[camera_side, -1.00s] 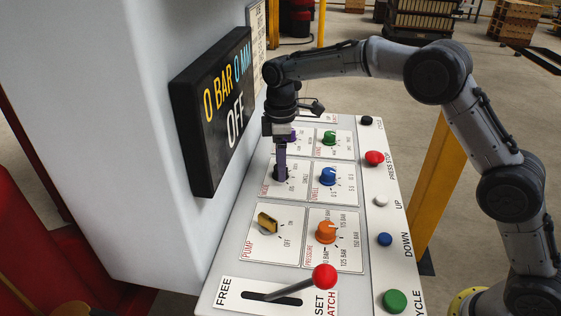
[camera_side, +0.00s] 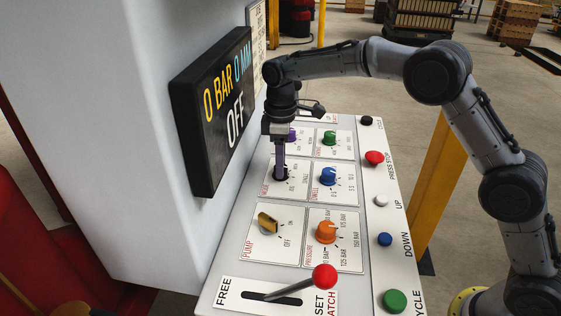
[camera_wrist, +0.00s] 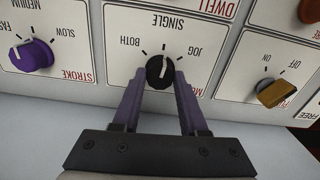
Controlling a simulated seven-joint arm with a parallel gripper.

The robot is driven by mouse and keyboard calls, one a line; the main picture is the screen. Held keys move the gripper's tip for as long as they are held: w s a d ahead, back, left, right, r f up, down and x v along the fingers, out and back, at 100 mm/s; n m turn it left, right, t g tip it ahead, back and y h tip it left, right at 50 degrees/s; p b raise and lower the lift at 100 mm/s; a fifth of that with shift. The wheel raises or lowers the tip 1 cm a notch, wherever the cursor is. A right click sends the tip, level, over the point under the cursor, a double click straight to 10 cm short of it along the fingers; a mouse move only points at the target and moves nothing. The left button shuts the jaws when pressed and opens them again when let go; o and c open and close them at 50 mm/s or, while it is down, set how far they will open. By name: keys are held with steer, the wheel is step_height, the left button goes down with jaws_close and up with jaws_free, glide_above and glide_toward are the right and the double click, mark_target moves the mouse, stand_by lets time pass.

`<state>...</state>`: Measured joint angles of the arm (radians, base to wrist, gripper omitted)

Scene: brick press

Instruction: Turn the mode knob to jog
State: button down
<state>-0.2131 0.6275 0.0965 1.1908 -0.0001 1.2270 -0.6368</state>
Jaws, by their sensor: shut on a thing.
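The black mode knob (camera_wrist: 158,72) sits between the two purple fingers of my gripper (camera_wrist: 157,80) in the wrist view, with a finger on each side of it. Its white pointer line points toward the SINGLE mark, between BOTH on the left and JOG on the right. The labels read upside down there. In the side view my gripper (camera_side: 279,168) reaches straight down onto the mode knob, which its fingers largely hide. The gripper is shut on the knob.
The purple stroke knob (camera_wrist: 34,55) and yellow pump knob (camera_wrist: 274,92) flank it. The blue dwell knob (camera_side: 328,176) and orange pressure knob (camera_side: 326,232) are close by. A black display (camera_side: 212,112) reads 0 BAR, 0 MM, OFF. A red-tipped lever (camera_side: 324,277) stands at the front.

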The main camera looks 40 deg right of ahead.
steer(key=m, duration=0.4)
steer(key=shift+r+m, duration=0.1)
steer(key=shift+m, duration=2)
steer(key=shift+c, duration=2.2)
jaws_free()
step_height(320, 180, up, 14)
